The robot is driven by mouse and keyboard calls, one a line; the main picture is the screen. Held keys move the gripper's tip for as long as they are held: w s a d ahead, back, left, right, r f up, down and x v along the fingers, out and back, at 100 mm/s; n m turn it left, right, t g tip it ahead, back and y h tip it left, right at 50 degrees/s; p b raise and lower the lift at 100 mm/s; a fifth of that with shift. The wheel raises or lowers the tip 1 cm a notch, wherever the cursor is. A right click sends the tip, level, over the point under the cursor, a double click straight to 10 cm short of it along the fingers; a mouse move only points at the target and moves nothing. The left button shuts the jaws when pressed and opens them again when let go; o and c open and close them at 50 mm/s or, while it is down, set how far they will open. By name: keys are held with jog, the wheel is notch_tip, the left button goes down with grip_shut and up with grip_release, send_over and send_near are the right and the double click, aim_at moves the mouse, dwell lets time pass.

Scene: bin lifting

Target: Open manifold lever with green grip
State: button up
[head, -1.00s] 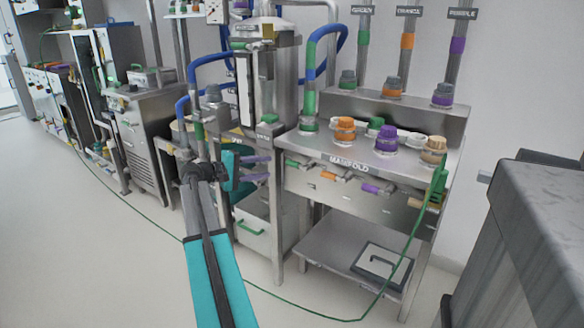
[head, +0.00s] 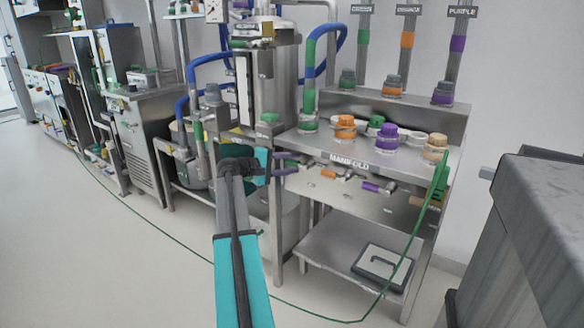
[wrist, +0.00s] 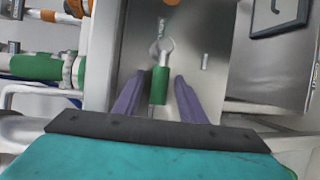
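The lever with the green grip (wrist: 160,85) shows in the wrist view, on the front of the steel manifold (head: 320,196). My gripper (wrist: 157,92) has its two purple fingers apart, one on each side of the green grip, with a gap visible on both sides. In the head view my gripper (head: 289,165) is at the left end of the manifold's front and hides the green grip there. Levers with an orange grip (head: 328,174) and a purple grip (head: 370,187) are further right along the front.
A tan grip (head: 417,201) and a hanging green cable (head: 413,240) are at the manifold's right end. Orange (head: 345,127) and purple (head: 387,138) connectors stand on top. A grey block (head: 535,220) fills the right foreground. The floor at left is mostly clear.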

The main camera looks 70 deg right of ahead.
jog(key=shift+s+d, duration=0.2)
jog(key=shift+d, duration=0.1)
